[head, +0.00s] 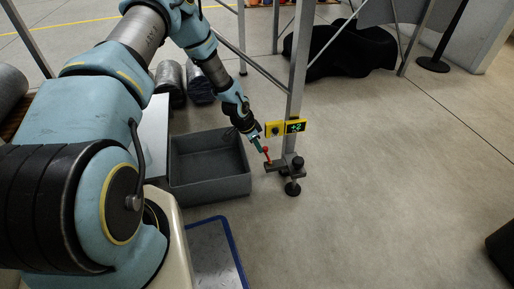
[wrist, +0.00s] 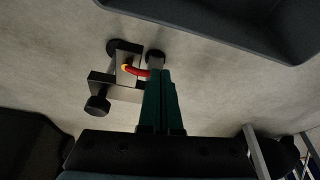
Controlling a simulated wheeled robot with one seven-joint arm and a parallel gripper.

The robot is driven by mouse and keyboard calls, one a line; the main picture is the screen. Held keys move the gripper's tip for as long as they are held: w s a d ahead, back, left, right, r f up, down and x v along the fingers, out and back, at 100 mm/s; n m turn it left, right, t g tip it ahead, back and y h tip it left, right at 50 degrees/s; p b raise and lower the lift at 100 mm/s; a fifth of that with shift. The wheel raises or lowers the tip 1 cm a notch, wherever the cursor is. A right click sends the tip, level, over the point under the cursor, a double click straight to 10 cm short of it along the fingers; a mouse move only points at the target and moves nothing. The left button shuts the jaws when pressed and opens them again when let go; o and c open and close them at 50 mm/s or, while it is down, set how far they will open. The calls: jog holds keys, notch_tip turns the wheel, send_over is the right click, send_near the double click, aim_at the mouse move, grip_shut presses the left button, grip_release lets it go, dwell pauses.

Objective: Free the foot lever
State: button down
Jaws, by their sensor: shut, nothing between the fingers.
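The foot lever is a small red lever (head: 267,155) on a dark metal foot assembly (head: 285,167) at the base of a grey gantry leg (head: 298,70). In the wrist view the lever (wrist: 136,71) is red with a yellow tip and lies just left of my fingertips. The foot assembly (wrist: 102,80) there shows a dark bracket and round knobs. My gripper (head: 261,149) comes down from the upper left with green fingers. In the wrist view my gripper (wrist: 159,73) is shut and empty, its tips beside the lever. I cannot tell if they touch it.
A yellow box with a black knob (head: 274,129) and a green-lit display (head: 295,126) sit on the leg above the foot. A grey open bin (head: 212,187) stands just left.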

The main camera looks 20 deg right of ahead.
jog(key=shift+w+d+m, duration=0.1)
jog(key=shift+d+m, duration=0.1)
jog(key=shift+m, duration=0.2)
dwell(0.4)
